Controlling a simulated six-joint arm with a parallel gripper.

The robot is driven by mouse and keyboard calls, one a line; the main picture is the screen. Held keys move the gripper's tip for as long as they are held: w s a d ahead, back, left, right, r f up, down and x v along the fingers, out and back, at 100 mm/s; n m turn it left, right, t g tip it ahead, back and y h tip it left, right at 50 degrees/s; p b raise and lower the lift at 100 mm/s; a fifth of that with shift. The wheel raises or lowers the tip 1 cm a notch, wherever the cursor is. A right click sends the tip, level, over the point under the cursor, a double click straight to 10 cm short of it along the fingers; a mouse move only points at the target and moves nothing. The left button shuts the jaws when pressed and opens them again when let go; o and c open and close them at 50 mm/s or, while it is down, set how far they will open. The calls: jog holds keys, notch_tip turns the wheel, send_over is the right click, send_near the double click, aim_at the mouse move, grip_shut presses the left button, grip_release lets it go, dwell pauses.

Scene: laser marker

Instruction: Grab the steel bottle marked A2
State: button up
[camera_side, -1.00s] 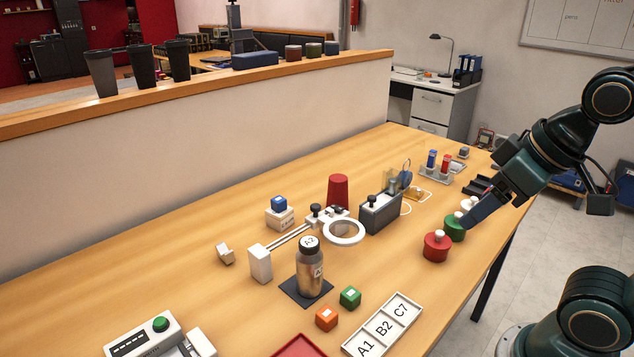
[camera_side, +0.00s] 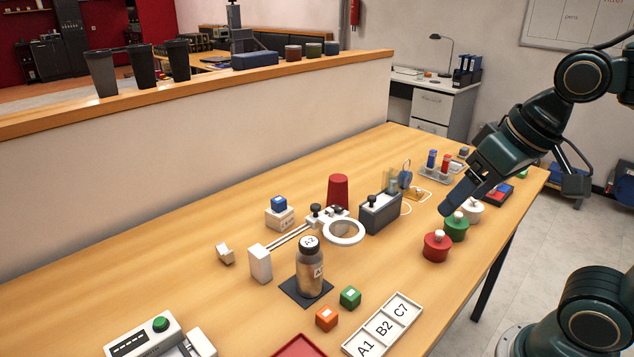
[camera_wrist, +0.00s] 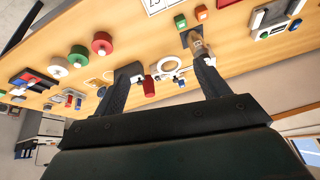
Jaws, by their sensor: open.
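The steel bottle marked A2 (camera_side: 309,271) stands upright on a dark square mat (camera_side: 289,291) near the middle of the table. It has a dark shoulder and a white label on its lid. My gripper (camera_side: 459,207) is above the red and green weights at the right, well apart from the bottle. In the wrist view my gripper (camera_wrist: 166,76) is open and empty, with its two dark fingers spread.
A white ring on an arm (camera_side: 344,231) stands just behind the bottle. Orange (camera_side: 326,318) and green (camera_side: 350,297) cubes lie in front of it, near a tray lettered A1, B2, C7 (camera_side: 383,325). A red knobbed cylinder (camera_side: 436,247) stands right, with green and white ones behind.

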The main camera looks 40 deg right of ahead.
jog(key=w+a+m+g+y, duration=0.15)
jog(key=w+a+m, duration=0.25)
jog(key=w+m, duration=0.5)
jog(key=m+g, duration=0.4)
jog(key=m, duration=0.3)
send_near(309, 255)
jog(key=shift+w+d+r+t, duration=0.15)
jog(key=shift+w+d+r, duration=0.1)
jog(key=shift+d+r, duration=0.25)
jog(key=shift+w+d+r+t, duration=0.1)
jog(key=shift+w+d+r, duration=0.15)
jog(key=shift+d+r, duration=0.2)
jog(key=shift+a+f, duration=0.25)
jog(key=shift+f, duration=1.15)
jog(key=shift+a+f, duration=0.2)
jog(key=shift+f, duration=1.2)
jog(key=shift+a+f, duration=0.25)
jog(key=shift+f, duration=1.15)
jog(key=shift+a+f, duration=0.2)
jog(key=shift+f, duration=1.05)
jog(key=shift+a+f, duration=0.2)
jog(key=shift+f, duration=1.1)
jog(key=c, duration=1.1)
